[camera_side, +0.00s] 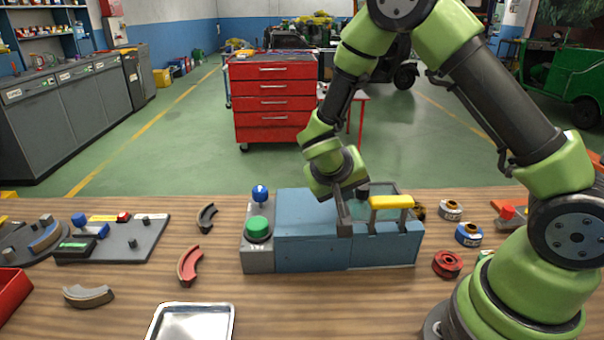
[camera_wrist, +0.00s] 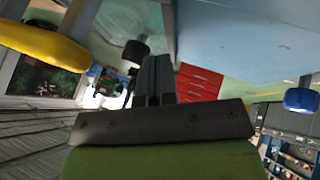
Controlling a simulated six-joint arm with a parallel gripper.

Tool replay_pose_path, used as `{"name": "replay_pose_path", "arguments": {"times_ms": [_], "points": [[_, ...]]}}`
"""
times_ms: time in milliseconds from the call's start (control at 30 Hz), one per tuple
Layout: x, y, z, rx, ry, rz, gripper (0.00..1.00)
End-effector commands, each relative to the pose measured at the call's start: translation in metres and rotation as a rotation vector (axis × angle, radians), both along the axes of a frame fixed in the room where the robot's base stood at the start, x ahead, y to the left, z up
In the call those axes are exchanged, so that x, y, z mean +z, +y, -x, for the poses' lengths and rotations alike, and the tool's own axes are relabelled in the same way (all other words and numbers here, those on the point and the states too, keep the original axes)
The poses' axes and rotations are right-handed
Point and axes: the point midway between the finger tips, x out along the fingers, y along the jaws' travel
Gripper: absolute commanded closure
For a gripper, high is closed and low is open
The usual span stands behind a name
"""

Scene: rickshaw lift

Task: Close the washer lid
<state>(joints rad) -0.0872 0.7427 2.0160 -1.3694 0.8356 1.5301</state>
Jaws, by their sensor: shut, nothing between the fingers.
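The washer (camera_side: 310,235) is a blue box on the wooden bench, with a grey end block at its left carrying a green button (camera_side: 258,228) and a blue knob (camera_side: 260,194). A yellow handle (camera_side: 391,202) on dark posts stands at its right part, beside a greenish see-through panel. I cannot tell how far the lid is open. My gripper (camera_side: 344,230) points down, shut and empty, at the washer's front top edge, just left of the handle. I cannot tell whether it touches. The wrist view shows the yellow handle (camera_wrist: 42,44) at left and blue washer body (camera_wrist: 235,40) at right.
Red (camera_side: 189,266) and dark (camera_side: 207,218) curved pieces lie left of the washer. A metal tray (camera_side: 190,322) is at the front edge. Several tape-like rolls, one red (camera_side: 447,264), sit to the right, near my arm's base. A grey board (camera_side: 120,238) is at far left.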

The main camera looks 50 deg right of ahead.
Motion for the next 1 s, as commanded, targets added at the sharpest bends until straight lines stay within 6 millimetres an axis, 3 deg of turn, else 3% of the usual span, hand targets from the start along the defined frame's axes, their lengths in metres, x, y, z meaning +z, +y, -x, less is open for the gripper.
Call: {"name": "replay_pose_path", "arguments": {"times_ms": [100, 300, 500, 667, 833, 1000], "points": [[0.001, 0.025, -0.016, 0.018, -0.010, -0.005, 1.00], [0.044, 0.053, -0.010, 0.019, -0.016, -0.007, 1.00], [0.071, 0.073, -0.007, 0.019, -0.013, -0.005, 1.00], [0.082, 0.079, -0.004, 0.018, -0.012, -0.013, 1.00], [0.107, 0.076, 0.015, 0.023, -0.003, -0.113, 1.00], [0.143, 0.073, 0.055, 0.079, -0.029, -0.313, 1.00]]}}
